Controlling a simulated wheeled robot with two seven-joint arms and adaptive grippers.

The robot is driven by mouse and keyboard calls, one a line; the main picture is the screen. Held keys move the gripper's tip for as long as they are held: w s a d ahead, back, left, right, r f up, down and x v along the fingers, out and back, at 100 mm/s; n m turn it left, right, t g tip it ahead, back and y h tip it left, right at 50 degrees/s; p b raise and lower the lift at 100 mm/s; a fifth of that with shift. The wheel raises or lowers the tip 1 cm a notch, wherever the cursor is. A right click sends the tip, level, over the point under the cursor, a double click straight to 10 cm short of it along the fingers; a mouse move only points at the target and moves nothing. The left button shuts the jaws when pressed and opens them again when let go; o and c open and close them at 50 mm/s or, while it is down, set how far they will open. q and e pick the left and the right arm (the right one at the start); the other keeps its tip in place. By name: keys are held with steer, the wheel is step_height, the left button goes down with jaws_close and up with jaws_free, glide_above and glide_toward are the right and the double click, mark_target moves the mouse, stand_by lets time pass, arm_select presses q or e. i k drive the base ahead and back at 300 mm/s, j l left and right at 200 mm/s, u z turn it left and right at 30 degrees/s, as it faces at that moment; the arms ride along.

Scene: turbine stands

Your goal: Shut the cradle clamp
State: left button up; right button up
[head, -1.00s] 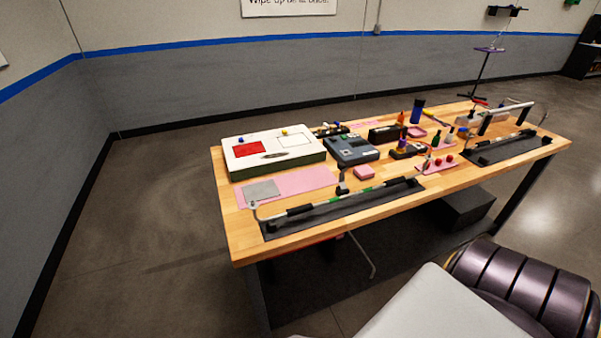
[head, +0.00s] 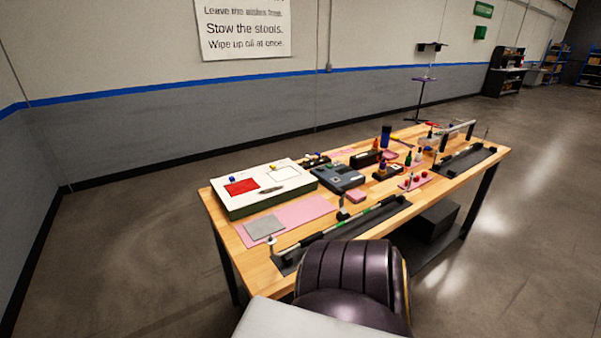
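A long dark stand (head: 383,214) holding a slim rod lies along the front edge of the wooden workbench. A small dark upright piece (head: 342,211) stands beside the rod and may be a clamp; whether it is open or shut is too small to tell. A second dark stand (head: 466,160) lies at the right end of the bench, with a pale bar (head: 458,132) raised behind it. I cannot tell which stand has the cradle clamp. Neither of my grippers is in view. A dark rounded part of mine hides some of the front stand.
The wooden bench (head: 236,244) carries a white-topped case (head: 262,188), a grey device (head: 338,178), a pink mat (head: 303,211), a dark blue bottle (head: 386,136) and several small items. A black box (head: 433,221) sits under the bench. The floor to the right is open.

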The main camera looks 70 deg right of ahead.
mark_target(341, 193)
steer(key=i+j+u, duration=0.1)
steer(key=i, duration=0.2)
steer(key=i+j+u, duration=0.1)
steer(key=i+z, duration=0.35)
steer(key=i+j+z, duration=0.3)
steer(key=i, duration=0.25)
steer(key=i+l+z, duration=0.1)
steer(key=i+z, duration=0.9)
steer(key=z, duration=0.2)
steer(key=i+j+z, duration=0.1)
steer(key=i+z, duration=0.15)
steer(key=z, duration=0.15)
steer(key=i+z, duration=0.15)
steer(key=z, duration=0.25)
steer(key=i+j+z, duration=0.1)
steer(key=z, duration=0.3)
steer(key=i+j+z, duration=0.1)
steer(key=z, duration=0.3)
steer(key=i+j+z, duration=0.1)
steer(key=z, duration=0.3)
steer(key=i+j+z, duration=0.1)
steer(key=z, duration=0.25)
steer(key=i+j+z, duration=0.1)
steer(key=z, duration=0.3)
steer(key=i+j+z, duration=0.2)
steer(key=z, duration=0.15)
